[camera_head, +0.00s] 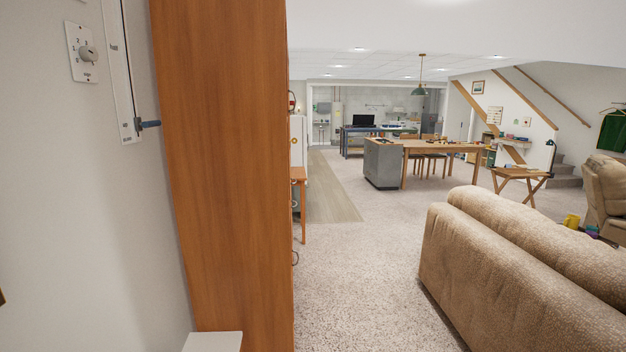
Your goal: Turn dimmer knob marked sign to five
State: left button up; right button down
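A white dimmer plate (73,66) is on the pale wall at the upper left. It carries a round grey-white knob (89,53) with small numbers around it and a short label below that seems to read "sign". The picture is too small to tell which number the knob points to. Neither of my grippers is in view, and nothing touches the knob.
Right of the plate is a tall slider panel (127,128) with a blue-grey lever (150,124). A wooden panel (225,170) juts out beside it. A white block (213,342) shows at its foot. A tan sofa (510,265) stands right; carpet between is clear.

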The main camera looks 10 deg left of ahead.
aim_at(88, 53)
jog(key=u, duration=1.35)
